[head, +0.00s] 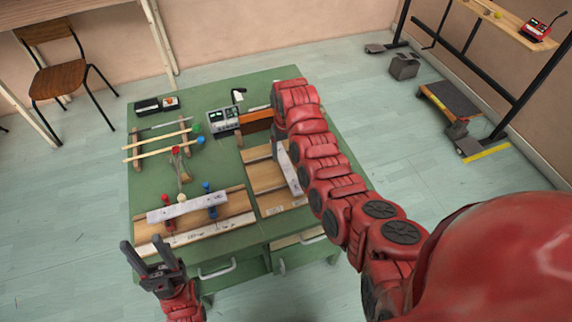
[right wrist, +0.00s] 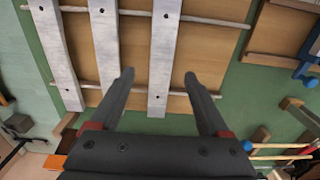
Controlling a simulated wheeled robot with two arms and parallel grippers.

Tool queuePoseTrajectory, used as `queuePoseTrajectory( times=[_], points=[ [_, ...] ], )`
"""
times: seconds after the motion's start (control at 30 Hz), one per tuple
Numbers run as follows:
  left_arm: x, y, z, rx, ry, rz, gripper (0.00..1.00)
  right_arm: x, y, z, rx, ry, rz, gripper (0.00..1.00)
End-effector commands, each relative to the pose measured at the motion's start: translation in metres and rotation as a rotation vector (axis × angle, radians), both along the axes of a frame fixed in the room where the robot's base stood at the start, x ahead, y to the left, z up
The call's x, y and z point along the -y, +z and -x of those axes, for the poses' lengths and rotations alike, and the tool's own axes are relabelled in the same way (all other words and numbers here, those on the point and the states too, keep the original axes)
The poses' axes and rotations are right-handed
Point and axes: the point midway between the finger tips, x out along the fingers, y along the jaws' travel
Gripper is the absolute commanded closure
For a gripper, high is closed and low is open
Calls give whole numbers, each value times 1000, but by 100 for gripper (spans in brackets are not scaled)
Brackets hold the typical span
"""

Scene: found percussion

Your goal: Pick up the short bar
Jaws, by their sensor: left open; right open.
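In the right wrist view, three flat silver bars lie side by side across thin rails over a wooden board (right wrist: 207,60): a left bar (right wrist: 55,50), a middle bar (right wrist: 105,45) and a right bar (right wrist: 164,40). I cannot tell which is the short bar, as their far ends are cut off. My right gripper (right wrist: 159,77) is open, its fingers on either side of the right bar's near end, apparently not touching it. In the head view my right arm hides this gripper; one bar (head: 287,166) shows beside the arm. My left gripper (head: 148,251) is open and empty at the table's front left.
Another silver bar (head: 170,212) rests on a board at the table's front left, with red and blue clamps. Mallets with blue (head: 201,140) and green heads lie behind it. A grey meter box (head: 222,119) stands at the back. The table's (head: 150,182) left side has some clear room.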

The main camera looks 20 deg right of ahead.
Motion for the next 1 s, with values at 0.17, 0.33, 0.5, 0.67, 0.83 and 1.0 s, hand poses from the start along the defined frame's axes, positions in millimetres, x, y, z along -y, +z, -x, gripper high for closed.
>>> queuePoseTrajectory(
  times=[0.17, 0.33, 0.5, 0.67, 0.83, 1.0],
  points=[
    [0, 16, 0, 0, 0, 0, 50, -1, -16, 1, -5, 0, 1, 20],
    [0, 20, 0, 0, 0, 0, 50, -2, -37, 1, -6, 2, 1, 20],
    [0, 22, 0, 0, 0, 0, 50, -2, -46, 0, 0, 1, 0, 20],
    [0, 21, 0, 0, 0, 0, 50, -2, -49, 1, -1, 0, 0, 20],
    [0, 21, 0, 0, 0, 0, 50, -2, -49, 1, 0, 0, 0, 25],
    [0, 21, 0, 0, 0, 0, 50, -2, -49, 1, 0, 0, 0, 56]
  ],
)
